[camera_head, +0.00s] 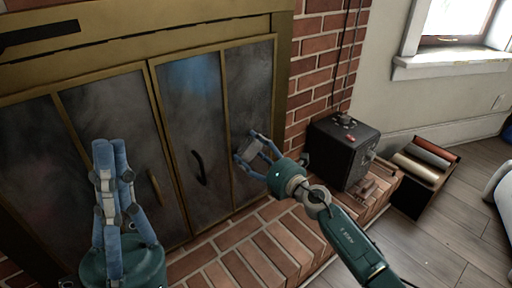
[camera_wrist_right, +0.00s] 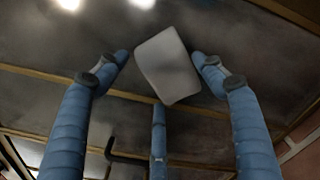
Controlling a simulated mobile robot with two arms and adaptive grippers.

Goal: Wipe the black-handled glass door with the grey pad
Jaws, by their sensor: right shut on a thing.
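The black-handled glass door (camera_head: 195,110) is the right-hand fireplace door, with brass-coloured frames and dark, hazy glass. Its curved black handle (camera_head: 198,168) shows in the head view and at the lower left of the right wrist view (camera_wrist_right: 125,157). The grey pad (camera_wrist_right: 167,65) is a pale block between the fingertips of my right gripper (camera_wrist_right: 167,66). In the head view the pad (camera_head: 252,146) is in front of the door's right-hand pane, right of the handle; I cannot tell whether it touches the glass. My left gripper (camera_head: 110,148) is empty, its fingers together, pointing up before the left door.
The left glass door (camera_head: 110,105) has a brass-coloured handle (camera_head: 154,188). A brick hearth (camera_head: 262,245) runs below. A black box (camera_head: 343,150) stands on the hearth at the right, near a crate of rolls (camera_head: 420,180). Wooden floor lies open at the right.

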